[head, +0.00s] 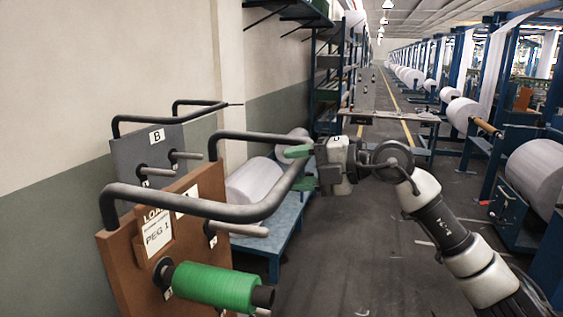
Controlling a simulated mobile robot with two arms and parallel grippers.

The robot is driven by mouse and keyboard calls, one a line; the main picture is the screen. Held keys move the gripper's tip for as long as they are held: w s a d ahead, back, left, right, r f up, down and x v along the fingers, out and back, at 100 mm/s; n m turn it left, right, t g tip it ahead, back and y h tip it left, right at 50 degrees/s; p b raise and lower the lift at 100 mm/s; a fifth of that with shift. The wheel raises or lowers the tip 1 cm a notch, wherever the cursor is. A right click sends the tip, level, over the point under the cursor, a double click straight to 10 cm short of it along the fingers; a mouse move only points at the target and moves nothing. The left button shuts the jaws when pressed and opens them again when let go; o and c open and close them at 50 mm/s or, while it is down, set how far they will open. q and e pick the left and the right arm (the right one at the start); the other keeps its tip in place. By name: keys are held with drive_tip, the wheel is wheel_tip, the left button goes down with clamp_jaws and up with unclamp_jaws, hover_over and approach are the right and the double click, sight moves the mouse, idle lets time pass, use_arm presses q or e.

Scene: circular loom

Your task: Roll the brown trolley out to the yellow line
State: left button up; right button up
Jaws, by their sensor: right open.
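The brown trolley (130,255) stands at the lower left, with a label reading PEG 1 and a green spool (215,287) on a lower peg. Its grey tubular handle (235,211) loops out to the right. My right gripper (299,168) is open at the right end of this handle. Its green fingers are one above and one below the bar, which appears to pass between them; I cannot tell if they touch it. Yellow lines (401,120) run along the aisle floor farther away. My left gripper is not in view.
A grey trolley marked B (140,152) stands behind the brown one against the wall. A blue bench (262,243) with white rolls stands close to the right of them. Looms line the right side, and a table (385,116) stands ahead.

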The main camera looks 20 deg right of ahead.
drive_tip(key=x, duration=0.3)
drive_tip(key=shift+w+a+p, duration=0.15)
drive_tip(key=shift+a+p, duration=0.05)
drive_tip(key=shift+p, duration=0.15)
drive_tip(key=c, duration=0.9)
clamp_jaws()
drive_tip(key=shift+r, duration=0.1)
